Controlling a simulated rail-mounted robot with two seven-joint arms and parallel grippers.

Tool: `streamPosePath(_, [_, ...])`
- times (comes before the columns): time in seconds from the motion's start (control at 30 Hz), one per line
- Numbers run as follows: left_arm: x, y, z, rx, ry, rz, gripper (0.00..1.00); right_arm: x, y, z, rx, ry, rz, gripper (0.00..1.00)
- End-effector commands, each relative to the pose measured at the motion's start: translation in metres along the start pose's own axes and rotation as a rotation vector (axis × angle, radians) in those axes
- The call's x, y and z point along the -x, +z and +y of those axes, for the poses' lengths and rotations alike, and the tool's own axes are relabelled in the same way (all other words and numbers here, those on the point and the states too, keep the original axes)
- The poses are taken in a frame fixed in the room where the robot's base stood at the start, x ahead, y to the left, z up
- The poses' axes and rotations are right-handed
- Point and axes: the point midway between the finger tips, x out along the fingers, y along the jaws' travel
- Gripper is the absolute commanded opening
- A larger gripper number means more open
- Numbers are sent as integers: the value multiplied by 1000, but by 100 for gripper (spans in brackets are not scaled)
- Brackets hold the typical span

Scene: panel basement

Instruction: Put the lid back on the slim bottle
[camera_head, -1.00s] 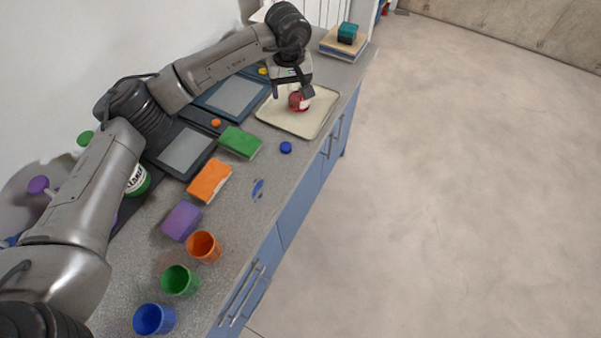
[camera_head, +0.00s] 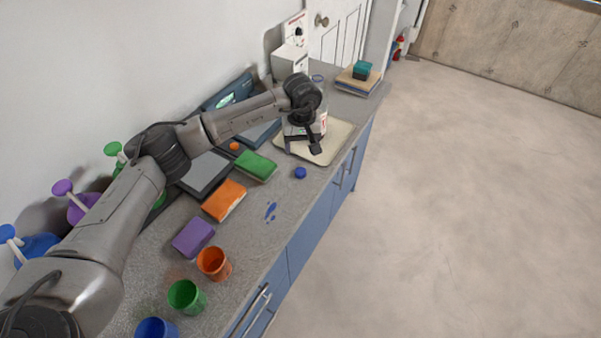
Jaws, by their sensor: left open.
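My left gripper (camera_head: 303,145) is open over the cream tray (camera_head: 340,143), fingers pointing down. A pale bottle with a red mark (camera_head: 323,124) stands at the tray, right behind my gripper and partly hidden by the wrist. I cannot tell whether it is the slim bottle or whether the fingers touch it. A small round blue cap (camera_head: 300,172) lies on the counter in front of the tray. A small orange cap (camera_head: 234,146) lies farther left. I cannot tell which is the lid. My right gripper is not in view.
Green (camera_head: 255,166), orange (camera_head: 223,200) and purple (camera_head: 193,237) sponges line the counter. Orange (camera_head: 213,263), green (camera_head: 186,296) and blue (camera_head: 157,329) cups stand nearer. A blue spill (camera_head: 270,211) lies near the front edge.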

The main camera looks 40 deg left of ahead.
Motion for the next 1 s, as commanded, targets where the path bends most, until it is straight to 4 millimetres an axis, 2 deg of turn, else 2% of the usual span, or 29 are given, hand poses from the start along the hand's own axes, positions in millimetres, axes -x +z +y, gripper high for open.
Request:
streamPosePath(0.1, [-24,0,0,1,-2,-2,67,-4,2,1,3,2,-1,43])
streamPosePath(0.3, [-48,0,0,1,-1,-1,67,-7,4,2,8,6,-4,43])
streamPosePath(0.5, [-56,0,0,0,0,1,67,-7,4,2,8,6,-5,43])
streamPosePath(0.87, [-58,0,0,0,0,0,67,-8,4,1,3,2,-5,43])
streamPosePath(1.0, [-67,0,-1,0,-1,-1,67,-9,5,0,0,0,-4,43])
